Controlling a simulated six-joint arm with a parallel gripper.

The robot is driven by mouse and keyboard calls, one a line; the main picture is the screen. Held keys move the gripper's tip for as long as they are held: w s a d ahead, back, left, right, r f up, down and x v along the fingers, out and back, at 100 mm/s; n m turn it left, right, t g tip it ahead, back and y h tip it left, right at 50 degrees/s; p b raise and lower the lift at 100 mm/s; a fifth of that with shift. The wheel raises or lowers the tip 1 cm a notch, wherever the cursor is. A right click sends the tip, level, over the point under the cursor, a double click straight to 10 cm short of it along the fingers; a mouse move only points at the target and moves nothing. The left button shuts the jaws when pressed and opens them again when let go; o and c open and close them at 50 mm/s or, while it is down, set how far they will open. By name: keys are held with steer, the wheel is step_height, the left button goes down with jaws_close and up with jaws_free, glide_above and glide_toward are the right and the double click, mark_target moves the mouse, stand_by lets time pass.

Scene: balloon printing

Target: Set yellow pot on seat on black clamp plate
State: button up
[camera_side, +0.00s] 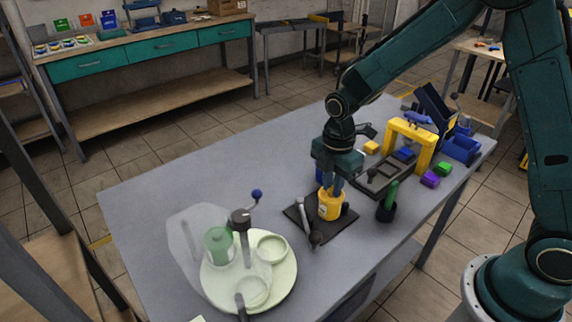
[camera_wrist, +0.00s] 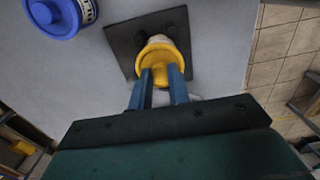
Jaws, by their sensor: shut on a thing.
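The yellow pot (camera_side: 330,206) is upright at the black clamp plate (camera_side: 345,227) in the side view. In the wrist view the yellow pot (camera_wrist: 160,58) overlaps the black clamp plate (camera_wrist: 124,40). My gripper (camera_side: 331,186) points down from above and is shut on the pot. Its two blue fingers (camera_wrist: 163,84) reach the pot's near side in the wrist view. The seat is hidden under the pot, and I cannot tell whether the pot touches it.
A dark clamp lever (camera_side: 305,220) stands on the plate's left side. A pale round turntable (camera_side: 285,285) with a green pot is at front left. A yellow arch (camera_side: 409,143) and a dark cup with a green handle (camera_side: 387,208) stand right. A blue pot (camera_wrist: 60,14) shows in the wrist view.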

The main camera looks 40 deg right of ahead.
steer(key=shift+f, duration=0.15)
stand_by(0.4)
steer(key=o, duration=0.7)
steer(key=shift+r, duration=6.9)
